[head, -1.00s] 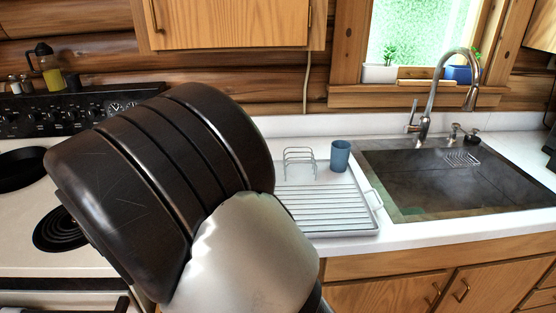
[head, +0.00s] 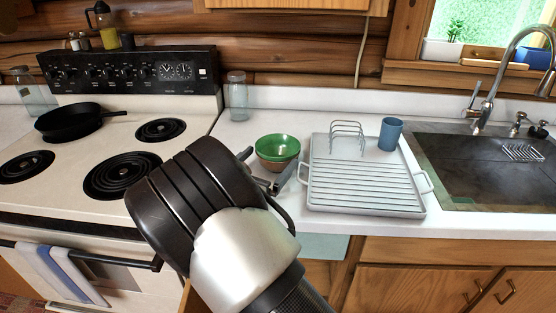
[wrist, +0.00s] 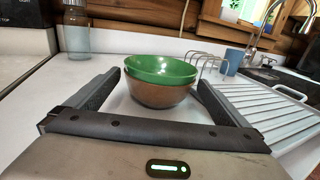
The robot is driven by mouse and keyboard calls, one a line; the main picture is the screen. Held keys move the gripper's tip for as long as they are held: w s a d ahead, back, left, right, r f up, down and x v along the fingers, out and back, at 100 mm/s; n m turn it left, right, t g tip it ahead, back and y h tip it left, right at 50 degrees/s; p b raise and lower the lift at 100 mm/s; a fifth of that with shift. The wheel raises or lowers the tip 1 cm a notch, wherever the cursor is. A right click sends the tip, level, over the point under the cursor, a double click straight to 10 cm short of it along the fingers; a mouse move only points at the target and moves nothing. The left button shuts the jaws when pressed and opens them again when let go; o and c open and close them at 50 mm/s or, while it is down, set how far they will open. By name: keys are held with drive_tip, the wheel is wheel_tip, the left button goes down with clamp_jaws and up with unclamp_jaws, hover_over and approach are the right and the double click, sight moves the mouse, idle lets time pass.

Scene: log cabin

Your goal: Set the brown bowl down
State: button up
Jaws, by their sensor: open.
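The brown bowl (head: 277,164) stands upright on the white counter, between the stove and the dish rack. A green bowl (head: 277,147) appears nested in it, its rim above the brown wall. In the wrist view the brown bowl (wrist: 160,95) and the green bowl (wrist: 160,66) are straight ahead. My gripper (head: 266,170) is open at the near side of the bowls. In the wrist view its fingers (wrist: 158,80) point forward, one toward each side of the brown bowl. Whether the right finger touches it I cannot tell.
The dish rack (head: 365,190) with a blue cup (head: 390,134) is close on the right, before the sink (head: 480,175). A glass jar (head: 238,97) stands behind the bowls. The stove (head: 75,190), with a black pan (head: 72,120), is left. Some counter is clear around the bowls.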

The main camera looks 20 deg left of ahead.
drive_tip(key=w, duration=0.4)
drive_tip(key=w+d, duration=0.1)
drive_tip(key=w, duration=0.1)
drive_tip(key=shift+r, duration=0.1)
drive_tip(key=c, duration=1)
